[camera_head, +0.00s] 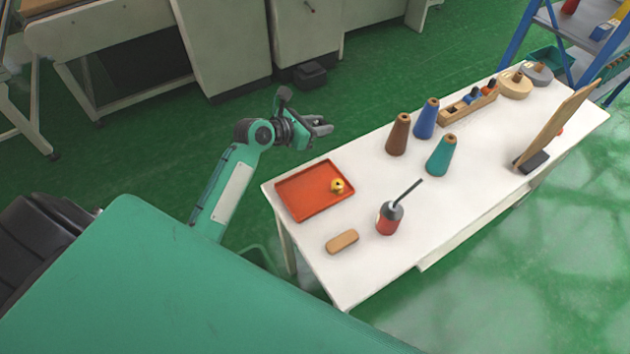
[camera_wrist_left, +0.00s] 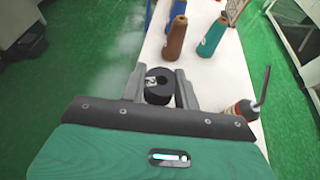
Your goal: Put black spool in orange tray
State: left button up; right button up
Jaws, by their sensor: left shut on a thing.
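My left gripper (camera_head: 322,126) is past the far left edge of the white table, above and behind the orange tray (camera_head: 290,204). In the left wrist view the black spool (camera_wrist_left: 158,92) sits between its two fingers, and the gripper is shut on it. In the head view the spool is too small and hidden by the fingers to make out. The orange tray lies flat at the table's left end and holds a small yellow spool (camera_head: 337,186) at its right side. The tray cannot be seen in the left wrist view. My right gripper is not in view.
A red oil can (camera_head: 388,220) and a tan block (camera_head: 342,241) stand in front of the tray. Brown (camera_head: 399,136), blue (camera_head: 427,120) and teal (camera_head: 441,157) cones stand to its right. A wooden rack (camera_head: 458,115) is farther back. The tray's left part is clear.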

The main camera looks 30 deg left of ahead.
pick_arm(q)
jog(key=b, duration=0.1)
send_over(317, 178)
notch_tip(317, 178, down, 14)
jog(key=shift+w+f, duration=0.1)
jog(key=shift+f+b, duration=0.6)
jog(key=shift+f, duration=2)
jog(key=shift+f, duration=0.15)
jog(key=o, duration=0.7)
jog(key=shift+r, duration=0.2)
jog(key=v, duration=1.2)
